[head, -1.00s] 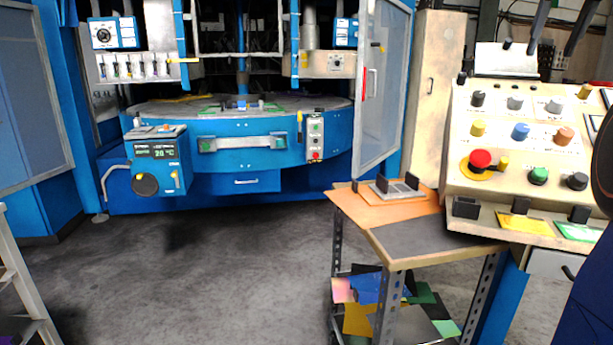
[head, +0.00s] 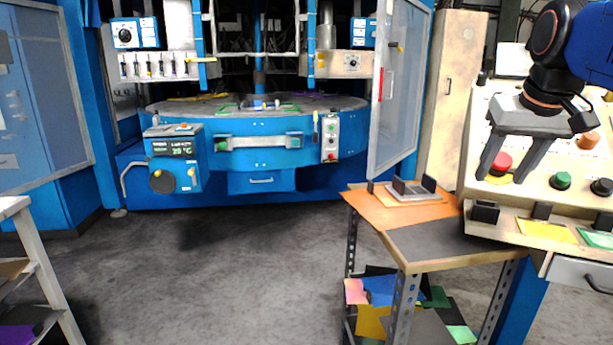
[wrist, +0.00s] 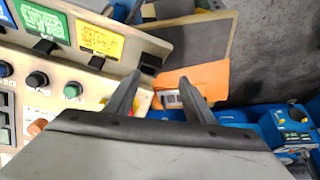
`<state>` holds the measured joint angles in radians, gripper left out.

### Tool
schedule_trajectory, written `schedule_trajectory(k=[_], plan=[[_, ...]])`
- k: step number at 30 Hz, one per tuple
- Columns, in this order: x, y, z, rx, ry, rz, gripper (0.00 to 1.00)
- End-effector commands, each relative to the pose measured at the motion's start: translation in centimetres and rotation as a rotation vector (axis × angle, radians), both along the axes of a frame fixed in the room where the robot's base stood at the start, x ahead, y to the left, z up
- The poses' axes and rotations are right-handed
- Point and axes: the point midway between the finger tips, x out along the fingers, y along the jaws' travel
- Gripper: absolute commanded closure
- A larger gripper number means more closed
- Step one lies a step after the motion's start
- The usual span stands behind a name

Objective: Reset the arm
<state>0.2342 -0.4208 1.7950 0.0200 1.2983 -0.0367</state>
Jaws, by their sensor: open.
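My gripper (head: 507,176) is at the right of the head view, in front of the control console, with its fingers pointing down and to the left. The fingers are spread apart with nothing between them. In the wrist view my gripper (wrist: 157,84) shows its two fingers apart, with the orange table top seen beyond them. The console (head: 540,210) has a red button (head: 500,163), a green knob (head: 561,181) and a black knob (head: 601,187). The red button is partly hidden behind a finger in the head view.
A small table (head: 440,238) stands left of the console, with a grey fixture (head: 412,191) on it. A blue press machine (head: 260,145) with an open clear door (head: 397,95) stands behind. A ladder (head: 38,265) is at left. The middle floor is clear.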

Motion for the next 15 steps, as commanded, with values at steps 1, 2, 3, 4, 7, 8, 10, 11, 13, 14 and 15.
schedule_trajectory(k=[1, 2, 3, 4, 7, 8, 10, 11, 13, 14, 15], plan=[[-1.3, 1.1, -2.3, 0.001, 0.006, 0.019, 0.51], [-2.1, 1.7, -3.6, 0.002, 0.009, 0.029, 0.51], [-3.0, 2.5, -5.5, 0.002, 0.013, 0.043, 0.51], [-3.7, 3.0, -6.9, 0.002, 0.015, 0.052, 0.51], [-6.3, 4.7, -11.7, 0.003, 0.025, 0.086, 0.51], [-7.1, 5.1, -13.1, 0.003, 0.027, 0.096, 0.51], [-9.0, 6.1, -16.6, 0.002, 0.034, 0.120, 0.51], [-9.8, 6.4, -18.1, 0.002, 0.036, 0.130, 0.51], [-11.6, 7.2, -21.3, 0.001, 0.041, 0.151, 0.51], [-12.3, 7.5, -22.6, 0.002, 0.045, 0.160, 0.51], [-13.1, 7.8, -24.1, 0.001, 0.046, 0.169, 0.51]])
